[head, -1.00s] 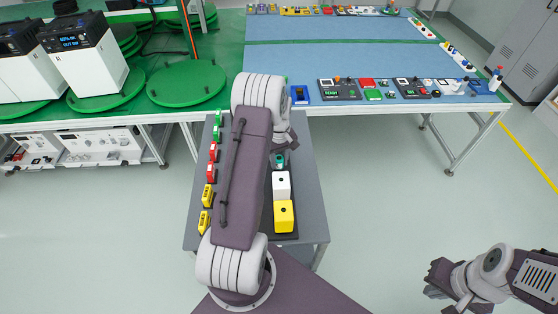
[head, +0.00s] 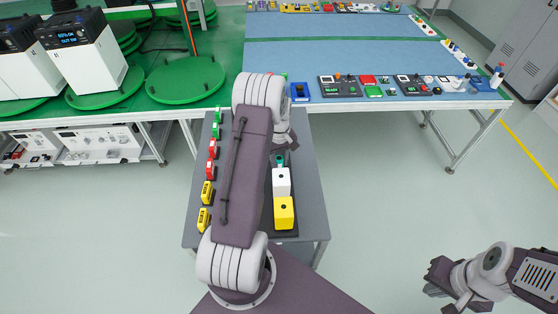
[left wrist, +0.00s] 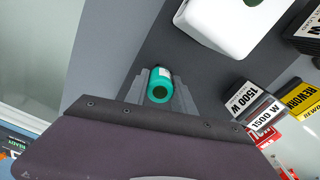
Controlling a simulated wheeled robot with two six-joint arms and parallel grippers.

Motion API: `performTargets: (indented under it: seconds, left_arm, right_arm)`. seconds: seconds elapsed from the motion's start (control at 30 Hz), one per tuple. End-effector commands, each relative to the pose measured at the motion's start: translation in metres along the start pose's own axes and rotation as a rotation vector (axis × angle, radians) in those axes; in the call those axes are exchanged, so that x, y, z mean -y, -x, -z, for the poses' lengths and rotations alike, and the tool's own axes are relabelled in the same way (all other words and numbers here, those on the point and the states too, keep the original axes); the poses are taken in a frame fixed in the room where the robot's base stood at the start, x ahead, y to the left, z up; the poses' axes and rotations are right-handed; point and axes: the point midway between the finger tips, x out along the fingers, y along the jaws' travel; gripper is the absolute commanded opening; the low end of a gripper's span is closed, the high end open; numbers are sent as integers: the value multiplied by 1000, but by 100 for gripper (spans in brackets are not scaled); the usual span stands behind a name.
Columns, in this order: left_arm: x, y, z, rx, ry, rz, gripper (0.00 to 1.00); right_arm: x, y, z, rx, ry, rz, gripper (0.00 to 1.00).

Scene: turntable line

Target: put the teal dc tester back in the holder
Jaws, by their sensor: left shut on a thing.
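The teal tester (left wrist: 160,85) shows in the left wrist view as a short cylinder with a dark round end, between the grey fingers of my left gripper (left wrist: 162,92). The gripper is shut on it. In the head view a bit of teal (head: 280,160) shows just behind the white block (head: 281,182); my left arm hides most of the gripper there. The white block and a yellow block (head: 284,212) stand on a dark tray (head: 285,236), which may be the holder. My right gripper (head: 436,278) is at the lower right, away from everything; its jaw gap is unclear.
Yellow, red and green labelled blocks (head: 207,192) line the left side of the small grey table (head: 309,190). Behind stand a blue-topped bench (head: 340,60) with devices along its edge and green turntables (head: 186,80). The floor at right is clear.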

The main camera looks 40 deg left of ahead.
Motion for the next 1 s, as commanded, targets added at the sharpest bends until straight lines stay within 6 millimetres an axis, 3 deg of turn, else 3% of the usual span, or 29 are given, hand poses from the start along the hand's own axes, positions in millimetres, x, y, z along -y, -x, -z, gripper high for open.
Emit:
performTargets:
  seconds: [0.13,0.17,0.23,0.57,1.0]
  left_arm:
    - [0,-4,0,0,0,0,0]
    - [0,-3,0,0,0,0,38]
    - [0,-2,0,0,0,0,56]
    - [0,0,0,-1,0,-1,56]
    - [0,80,1,-3,0,-2,56]
  right_arm:
    - [0,-2,0,0,0,0,0]
    - [0,-2,0,0,0,0,0]
    - [0,-2,0,0,0,0,0]
    - [0,-2,0,0,0,0,0]
    - [0,-12,-1,0,0,0,0]
